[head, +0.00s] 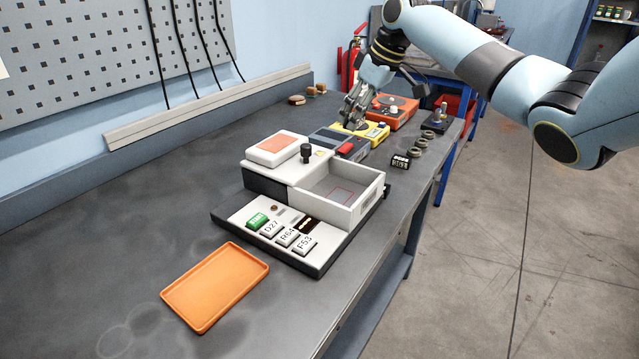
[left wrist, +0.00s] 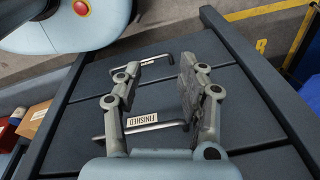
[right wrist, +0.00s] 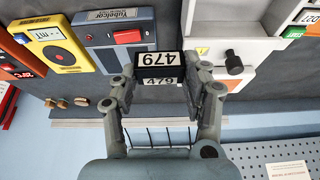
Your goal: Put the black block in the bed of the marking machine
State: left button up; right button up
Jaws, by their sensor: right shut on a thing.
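My right gripper (head: 352,122) is shut on a black block (right wrist: 158,66) with white "479" labels. The gripper is beyond the machine, above the instruments. Another small black block (head: 400,161) with white marks lies right of the machine. My left gripper (left wrist: 160,88) is open and empty above a dark surface marked "FINISHED".
An orange tray (head: 215,287) lies in front of the machine.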

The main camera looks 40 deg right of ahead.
jog(key=shift+s+a+f, duration=0.1)
jog(key=shift+a+f, duration=0.1)
jog(key=shift+a, duration=0.15)
jog(key=p, duration=0.3)
send_over(334, 196)
jog(key=d, duration=0.2)
jog(key=f, duration=0.5)
jog(key=shift+s+a, duration=0.25)
jog(key=shift+s, duration=0.05)
jog(key=shift+s+a+f, duration=0.2)
jog(key=shift+a+f, duration=0.1)
jog(key=shift+f, duration=0.2)
jog(key=shift+s+a+f, duration=0.2)
jog(key=shift+a+f, duration=0.05)
jog(key=shift+f, duration=0.25)
notch_tip(334, 196, down, 3)
jog(key=shift+r+p, duration=0.2)
jog(key=shift+p, duration=0.15)
jog(key=shift+f, duration=0.45)
jog(key=o, duration=1.4)
pick_arm(q)
jog(key=s+r, duration=0.2)
jog(key=r, duration=0.1)
jog(key=shift+s+r, duration=0.1)
jog(key=shift+r, duration=0.15)
